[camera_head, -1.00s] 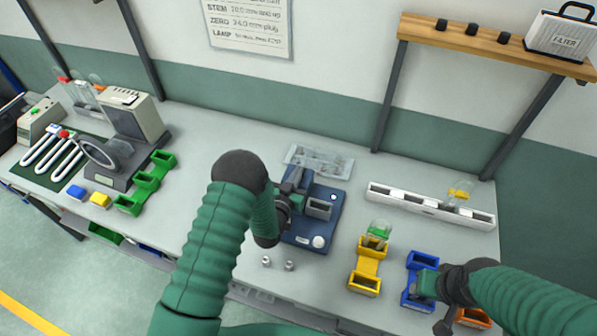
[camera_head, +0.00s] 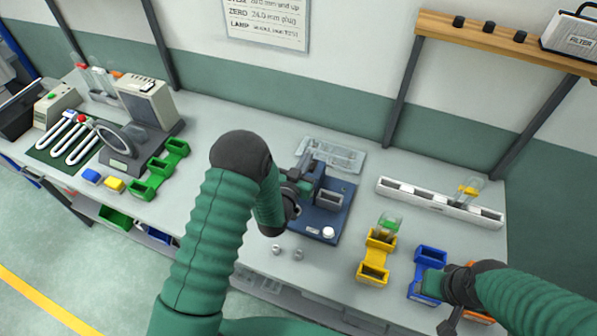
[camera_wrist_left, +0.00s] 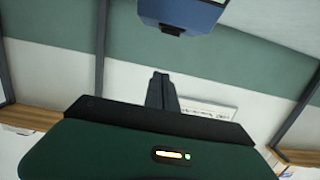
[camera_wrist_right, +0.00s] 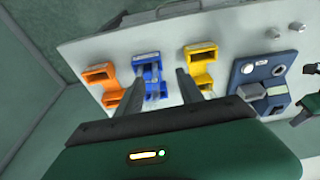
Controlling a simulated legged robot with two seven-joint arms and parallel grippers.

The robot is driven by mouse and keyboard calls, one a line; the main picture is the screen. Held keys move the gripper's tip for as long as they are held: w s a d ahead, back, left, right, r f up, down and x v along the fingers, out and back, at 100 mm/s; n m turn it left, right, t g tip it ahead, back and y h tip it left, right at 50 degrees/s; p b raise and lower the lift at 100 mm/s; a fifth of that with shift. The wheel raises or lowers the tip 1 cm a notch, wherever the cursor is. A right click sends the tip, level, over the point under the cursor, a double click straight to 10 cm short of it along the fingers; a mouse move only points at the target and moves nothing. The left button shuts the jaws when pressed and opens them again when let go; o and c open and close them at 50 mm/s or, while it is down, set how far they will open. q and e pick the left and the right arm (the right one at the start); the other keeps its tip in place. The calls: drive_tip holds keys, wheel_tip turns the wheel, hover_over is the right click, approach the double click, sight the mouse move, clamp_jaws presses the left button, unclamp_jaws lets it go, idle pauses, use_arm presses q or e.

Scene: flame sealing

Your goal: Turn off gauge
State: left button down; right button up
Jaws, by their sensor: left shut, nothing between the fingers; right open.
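A blue bench device (camera_head: 312,228), which I take to be the gauge, stands mid-table with a grey block and a round white button (camera_head: 328,232) at its front right. My left gripper (camera_head: 308,178) is shut and empty over the device's back left; my arm hides part of it, and I cannot tell whether they touch. In the left wrist view the shut fingers (camera_wrist_left: 160,88) point towards a blue body (camera_wrist_left: 185,14). My right gripper (camera_head: 430,283) is open at the blue holder (camera_head: 430,254); in the right wrist view its fingers (camera_wrist_right: 158,85) stand apart with the holder (camera_wrist_right: 152,73) between and beyond them.
A yellow holder (camera_head: 374,271) with a green-based glass piece stands right of the device. Two small metal pieces (camera_head: 287,252) lie in front. A clear tray (camera_head: 335,154) lies behind, and a white rack (camera_head: 440,202) stands back right. An orange holder (camera_wrist_right: 100,75) is beside the blue one.

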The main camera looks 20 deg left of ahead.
use_arm(q)
drive_tip(key=s+r+b, duration=0.1)
drive_tip(key=s+r, duration=0.1)
drive_tip(key=s, duration=0.3)
drive_tip(key=shift+s, duration=0.35)
use_arm(e)
drive_tip(key=shift+x, duration=0.95)
use_arm(q)
drive_tip(key=shift+f, duration=0.1)
use_arm(e)
drive_tip(key=shift+d, duration=0.1)
use_arm(q)
drive_tip(key=shift+w, duration=0.15)
drive_tip(key=s+f+g+b, duration=0.2)
drive_tip(key=s+g, duration=1.2)
drive_tip(key=s, duration=0.9)
drive_tip(key=shift+f+y+b, duration=0.2)
drive_tip(key=shift+y+b, duration=0.1)
drive_tip(key=shift+b, duration=0.25)
use_arm(e)
drive_tip(key=x, duration=0.3)
drive_tip(key=shift+s+f, duration=0.1)
drive_tip(key=shift+s, duration=0.25)
